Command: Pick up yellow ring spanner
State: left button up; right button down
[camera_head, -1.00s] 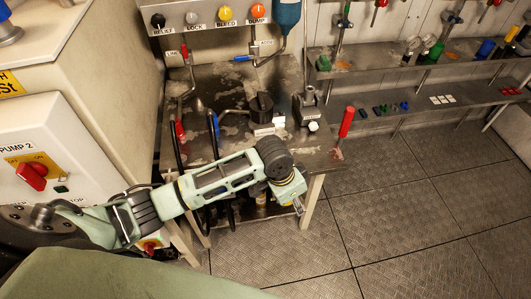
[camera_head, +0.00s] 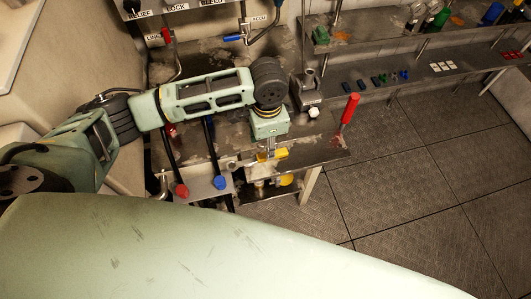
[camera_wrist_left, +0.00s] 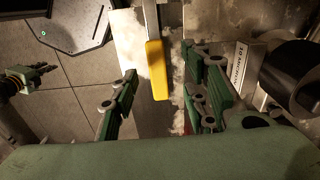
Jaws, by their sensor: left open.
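The yellow spanner lies at the workbench's front edge in the head view (camera_head: 279,154), partly hidden by my left gripper. In the left wrist view its yellow handle (camera_wrist_left: 157,70) and grey metal shaft (camera_wrist_left: 150,18) show between the two green fingers. Its ring end is out of that view. My left gripper (camera_head: 268,151) points down at it. In the left wrist view the gripper (camera_wrist_left: 160,65) is open, with a gap on each side of the handle. I cannot tell how far the fingers reach down beside it.
A red-handled tool (camera_head: 350,108) stands up at the bench's right corner. Red (camera_head: 181,190) and blue (camera_head: 220,182) knobbed levers stand at the front left. A dark round part (camera_wrist_left: 285,75) sits close to the right finger. The floor right of the bench is clear.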

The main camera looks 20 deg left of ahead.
aim_at(257, 159)
pick_arm(q)
jog(key=f, duration=0.3)
jog(key=shift+s+d+f+p, duration=0.1)
jog(key=shift+d+f+p, duration=0.15)
jog(key=shift+f+p, duration=0.15)
jog(key=shift+f, duration=0.4)
jog(key=shift+c, duration=0.2)
jog(key=c, duration=0.6)
grip_shut()
pick_arm(e)
jog(key=shift+w+a+r, duration=0.2)
jog(key=shift+w+r, duration=0.3)
jog(key=shift+r, duration=0.1)
